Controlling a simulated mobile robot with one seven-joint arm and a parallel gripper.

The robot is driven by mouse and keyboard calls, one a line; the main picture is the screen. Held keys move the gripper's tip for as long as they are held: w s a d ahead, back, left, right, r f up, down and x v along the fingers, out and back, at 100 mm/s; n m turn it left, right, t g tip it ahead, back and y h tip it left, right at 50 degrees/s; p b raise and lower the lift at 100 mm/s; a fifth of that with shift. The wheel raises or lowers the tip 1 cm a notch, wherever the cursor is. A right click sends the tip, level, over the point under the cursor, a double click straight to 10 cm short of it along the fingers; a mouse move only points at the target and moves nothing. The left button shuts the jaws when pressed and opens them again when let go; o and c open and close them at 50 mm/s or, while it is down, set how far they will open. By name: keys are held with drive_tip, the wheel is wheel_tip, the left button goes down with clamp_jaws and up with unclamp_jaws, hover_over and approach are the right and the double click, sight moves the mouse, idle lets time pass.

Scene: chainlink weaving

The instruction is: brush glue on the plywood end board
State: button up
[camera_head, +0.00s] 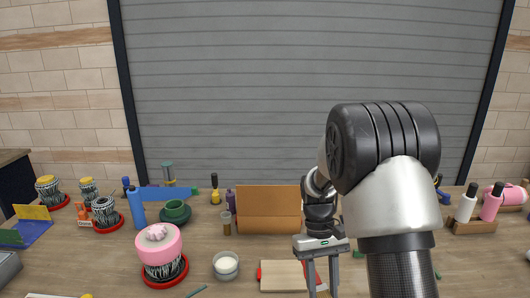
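A pale plywood board (281,275) lies flat on the table at the front centre, with red pieces at its left and right ends. I take it to be the end board. A small clear cup of white stuff (226,266), which looks like glue, stands to its left. I cannot make out a brush for certain; a thin teal stick (196,291) lies at the front edge. My arm hides the table behind and to the right.
An upright brown board (268,209) stands behind the plywood. A pink-topped drum (161,252) on a red ring stands at the left, with a green cup (175,211) and blue bottle (136,207) behind. Bare table lies around the glue cup.

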drive_tip(key=shift+w+a+f+m+y, duration=0.1)
drive_tip(key=shift+w+m+y, duration=0.1)
drive_tip(key=shift+m, duration=0.35)
drive_tip(key=shift+w+a+f+m+y, duration=0.1)
drive_tip(key=shift+w+m+y, duration=0.1)
drive_tip(key=shift+m, duration=0.35)
drive_tip(key=shift+s, duration=0.1)
drive_tip(key=n+b, duration=0.1)
drive_tip(key=n, duration=0.1)
drive_tip(key=s+n+h+b, duration=0.1)
drive_tip(key=shift+s+d+f+n+b, duration=0.1)
drive_tip(key=shift+f+n+b, duration=0.05)
drive_tip(key=shift+n+b, duration=0.25)
drive_tip(key=s+n+t+h+b, duration=0.1)
drive_tip(key=n+b, duration=0.1)
drive_tip(key=n, duration=0.2)
drive_tip(key=s+d+r+n+t+h+b, duration=0.1)
drive_tip(key=n+t+b, duration=0.1)
drive_tip(key=n, duration=0.3)
drive_tip(key=s+n+t+h+b, duration=0.1)
drive_tip(key=s+n+b, duration=0.1)
drive_tip(key=n, duration=0.3)
drive_tip(key=shift+d+r+t+h+b, duration=0.25)
drive_tip(key=shift+r+t+h+b, duration=0.05)
drive_tip(key=shift+r+b, duration=0.05)
drive_tip(key=shift+s+f+b, duration=0.1)
drive_tip(key=shift+f+b, duration=0.65)
drive_tip(key=shift+f, duration=4.05)
drive_tip(key=shift+f, duration=0.1)
